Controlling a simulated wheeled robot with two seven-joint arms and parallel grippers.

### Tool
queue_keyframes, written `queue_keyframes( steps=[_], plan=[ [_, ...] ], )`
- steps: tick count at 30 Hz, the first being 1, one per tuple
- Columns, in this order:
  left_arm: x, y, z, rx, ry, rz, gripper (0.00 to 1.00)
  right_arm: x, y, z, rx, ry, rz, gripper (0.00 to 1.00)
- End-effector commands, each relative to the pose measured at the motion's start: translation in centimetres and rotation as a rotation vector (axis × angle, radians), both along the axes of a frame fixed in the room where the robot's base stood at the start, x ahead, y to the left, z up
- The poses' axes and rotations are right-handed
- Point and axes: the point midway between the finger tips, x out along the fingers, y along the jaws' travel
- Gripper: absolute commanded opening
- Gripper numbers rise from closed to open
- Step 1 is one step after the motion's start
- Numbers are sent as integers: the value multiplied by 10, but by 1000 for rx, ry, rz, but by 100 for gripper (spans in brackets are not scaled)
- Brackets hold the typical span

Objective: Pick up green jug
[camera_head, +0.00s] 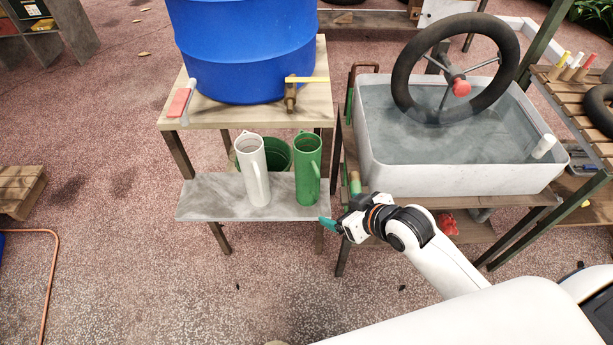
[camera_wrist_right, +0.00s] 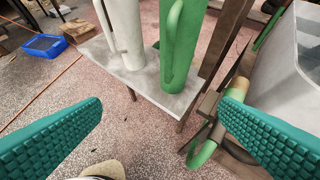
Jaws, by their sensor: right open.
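The green jug (camera_head: 307,168) stands upright on a grey shelf (camera_head: 205,197), to the right of a white jug (camera_head: 254,170). In the right wrist view, the green jug (camera_wrist_right: 180,50) shows beyond my fingertips, its handle facing me, and the white jug (camera_wrist_right: 124,32) stands left of it. The tops of both are cut off there. My right gripper (camera_head: 330,224) is just in front of the shelf's right end. In the wrist view its teal fingers (camera_wrist_right: 165,118) are wide apart, with nothing between them. My left gripper is not in view.
A green bucket (camera_head: 278,154) sits behind the jugs. A blue barrel (camera_head: 245,45) with a tap stands on the wooden table above the shelf. A green-handled tool (camera_wrist_right: 205,150) hangs near my right finger.

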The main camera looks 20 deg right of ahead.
Motion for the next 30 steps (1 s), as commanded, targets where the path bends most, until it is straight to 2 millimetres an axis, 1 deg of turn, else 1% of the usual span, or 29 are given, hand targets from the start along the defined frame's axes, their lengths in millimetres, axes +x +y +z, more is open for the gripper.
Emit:
queue_keyframes(
  steps=[1, 3, 6, 10, 12, 14, 18, 21, 28, 30],
  plan=[
    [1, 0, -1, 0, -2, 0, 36, 14, -1, 21, 11, -67, 29, 84],
    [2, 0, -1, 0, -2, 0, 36, 31, -2, 41, 40, -136, 54, 84],
    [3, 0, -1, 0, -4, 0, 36, 50, -6, 64, 80, -216, 79, 84],
    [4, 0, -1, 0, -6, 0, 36, 66, -9, 85, 117, -284, 94, 84],
    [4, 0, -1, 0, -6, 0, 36, 75, -8, 88, 129, -300, 95, 84],
    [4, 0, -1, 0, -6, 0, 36, 83, -5, 86, 134, -306, 95, 84],
    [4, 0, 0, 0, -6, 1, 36, 105, 6, 76, 135, -305, 95, 84],
    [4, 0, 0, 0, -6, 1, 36, 117, 12, 70, 133, -303, 95, 84],
    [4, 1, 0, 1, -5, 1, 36, 131, 18, 62, 131, -302, 95, 84],
    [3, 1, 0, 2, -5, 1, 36, 139, 19, 58, 132, -302, 95, 84]
  ],
)
